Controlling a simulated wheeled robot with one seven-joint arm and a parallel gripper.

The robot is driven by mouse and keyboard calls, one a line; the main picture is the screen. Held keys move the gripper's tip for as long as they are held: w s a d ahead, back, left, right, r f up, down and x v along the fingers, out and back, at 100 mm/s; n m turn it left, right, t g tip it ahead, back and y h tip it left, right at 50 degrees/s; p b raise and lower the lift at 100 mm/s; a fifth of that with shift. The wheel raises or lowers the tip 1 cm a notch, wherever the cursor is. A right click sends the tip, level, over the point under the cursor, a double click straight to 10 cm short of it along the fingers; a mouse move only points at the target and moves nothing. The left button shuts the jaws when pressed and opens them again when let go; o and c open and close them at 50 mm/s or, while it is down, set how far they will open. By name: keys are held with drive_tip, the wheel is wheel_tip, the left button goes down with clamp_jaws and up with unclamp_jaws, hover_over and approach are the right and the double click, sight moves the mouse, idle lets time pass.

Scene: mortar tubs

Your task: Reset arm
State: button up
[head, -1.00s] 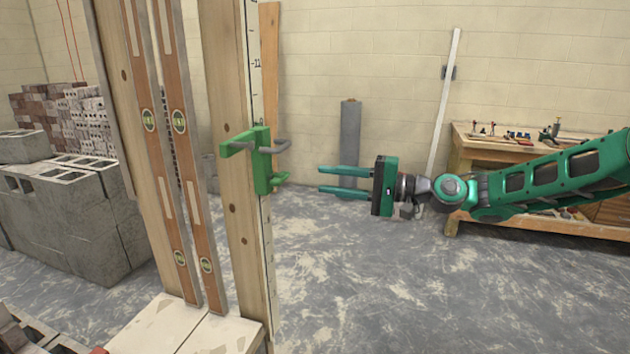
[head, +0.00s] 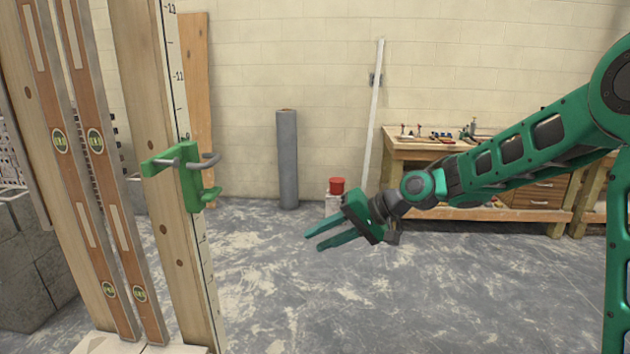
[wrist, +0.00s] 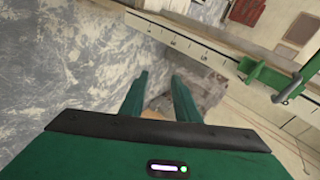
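My gripper (head: 318,239) is in the middle of the head view, tilted down to the left. Its two green fingers are apart with nothing between them. In the wrist view the open fingers (wrist: 160,95) also show, with floor and blurred blocks beyond them. A green bracket with grey hooks (head: 188,175) is fixed to a wooden post (head: 160,180) with a measuring scale, to the left of my gripper and apart from it. The bracket also shows at the upper right of the wrist view (wrist: 262,75).
Two spirit levels (head: 95,140) lean by the post at the left. A grey roll (head: 287,160) and a red-lidded container (head: 337,187) stand near the back wall. A wooden workbench (head: 420,150) with tools stands behind my arm. The floor (head: 350,300) in front is clear.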

drive_tip(key=s+d+f+m+h, duration=0.15)
drive_tip(key=s+d+h, duration=0.4)
drive_tip(key=d, duration=0.85)
drive_tip(key=s+d+f+m+h, duration=0.1)
drive_tip(key=s+d+f+h, duration=0.15)
drive_tip(key=s+d, duration=0.85)
drive_tip(key=s+d+m+g+h, duration=0.1)
drive_tip(key=s+d, duration=0.6)
drive_tip(key=s, duration=0.3)
drive_tip(key=s+d+m+g+h, duration=0.1)
drive_tip(key=s+d+m+g, duration=0.1)
drive_tip(key=s+d, duration=0.6)
drive_tip(key=shift+s, duration=1.25)
drive_tip(key=shift+w+a+r+m, duration=0.1)
drive_tip(key=shift+a+m, duration=0.1)
drive_tip(key=shift+m, duration=0.05)
